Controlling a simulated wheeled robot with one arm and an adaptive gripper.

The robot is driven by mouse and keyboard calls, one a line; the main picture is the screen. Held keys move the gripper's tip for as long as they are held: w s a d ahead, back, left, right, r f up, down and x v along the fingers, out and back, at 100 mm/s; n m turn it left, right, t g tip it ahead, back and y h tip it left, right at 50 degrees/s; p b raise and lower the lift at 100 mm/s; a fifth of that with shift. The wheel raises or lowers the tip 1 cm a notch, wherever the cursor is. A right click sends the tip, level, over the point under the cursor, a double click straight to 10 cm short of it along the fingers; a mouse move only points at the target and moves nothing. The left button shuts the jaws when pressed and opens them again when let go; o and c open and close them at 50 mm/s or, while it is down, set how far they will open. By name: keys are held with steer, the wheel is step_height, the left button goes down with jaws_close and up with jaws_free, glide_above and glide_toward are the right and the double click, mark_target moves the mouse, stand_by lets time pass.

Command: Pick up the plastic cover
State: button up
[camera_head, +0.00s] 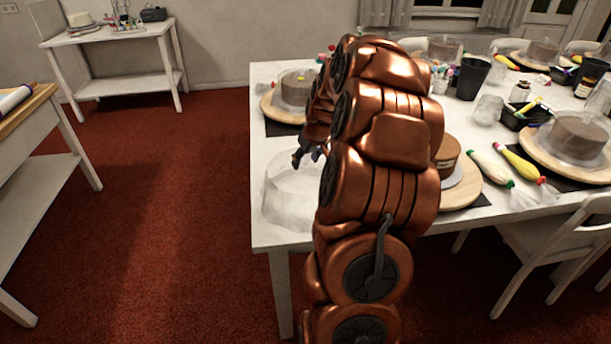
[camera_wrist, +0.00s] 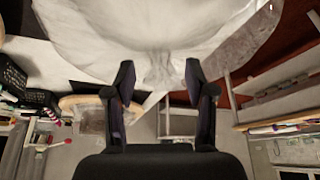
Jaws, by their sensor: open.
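The clear plastic cover (camera_head: 285,200) stands on the near left corner of the white table, partly hidden by my arm in the head view. In the wrist view the pale, see-through cover (camera_wrist: 100,28) fills the top of the picture. My gripper (camera_head: 308,154) is at the top of the cover, its lower part half hidden by my arm. In the wrist view my gripper (camera_wrist: 159,75) is open, with one finger on each side of a knob-like part of the cover. I cannot tell whether the fingers touch it.
The white table (camera_head: 268,232) also holds a brown cake (camera_head: 447,154) on a wooden turntable to the right. Another covered cake (camera_head: 296,88) stands behind. Piping bags (camera_head: 490,168) and a black cup (camera_head: 472,78) are farther right. The red floor left of the table is clear.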

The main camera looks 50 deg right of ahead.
steer(key=shift+w+f, duration=0.2)
steer(key=shift+f, duration=0.2)
jaws_close()
